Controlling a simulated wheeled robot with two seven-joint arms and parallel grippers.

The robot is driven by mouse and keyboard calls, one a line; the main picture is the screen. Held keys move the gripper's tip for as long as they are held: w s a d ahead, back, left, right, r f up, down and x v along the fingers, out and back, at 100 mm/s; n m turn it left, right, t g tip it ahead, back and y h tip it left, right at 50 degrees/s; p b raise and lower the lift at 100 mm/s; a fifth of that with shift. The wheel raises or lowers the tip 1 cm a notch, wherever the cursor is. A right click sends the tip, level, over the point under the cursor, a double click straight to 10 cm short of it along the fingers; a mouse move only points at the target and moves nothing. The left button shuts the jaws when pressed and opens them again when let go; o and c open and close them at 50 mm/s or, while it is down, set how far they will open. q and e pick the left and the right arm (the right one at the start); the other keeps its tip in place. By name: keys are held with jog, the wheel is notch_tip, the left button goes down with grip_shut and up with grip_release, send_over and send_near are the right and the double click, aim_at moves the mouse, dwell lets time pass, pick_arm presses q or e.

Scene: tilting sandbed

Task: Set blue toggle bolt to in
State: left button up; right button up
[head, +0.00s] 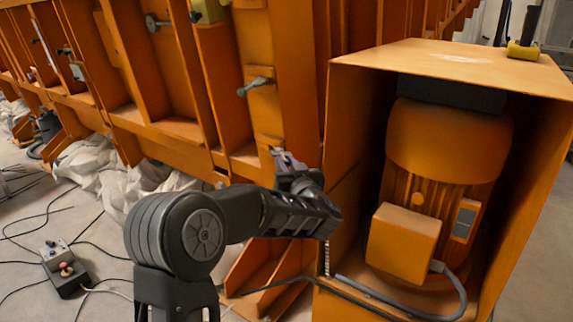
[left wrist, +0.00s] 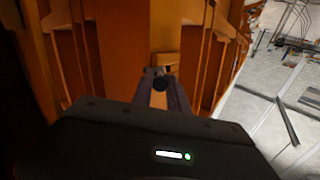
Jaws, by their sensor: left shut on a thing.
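My left gripper (head: 284,160) is at the orange frame's lower post, left of the motor housing. In the left wrist view the left gripper (left wrist: 161,88) is shut on the dark round knob of a toggle bolt (left wrist: 160,83). The knob looks dark there, so its blue colour cannot be told. It sits just in front of an orange bracket (left wrist: 165,60). In the head view the gripper hides this knob. Another grey-blue bolt handle (head: 255,85) sticks out from the frame above the gripper. My right gripper is not in view.
An orange box (head: 340,120) with a motor (head: 445,150) inside stands close on the right. A cable (head: 400,312) runs along its base. A control box (head: 62,268) and loose cables lie on the floor at left. White sacks (head: 140,185) lie under the frame.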

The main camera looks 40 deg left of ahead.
pick_arm(q)
grip_shut()
dwell(0.7)
dwell(0.3)
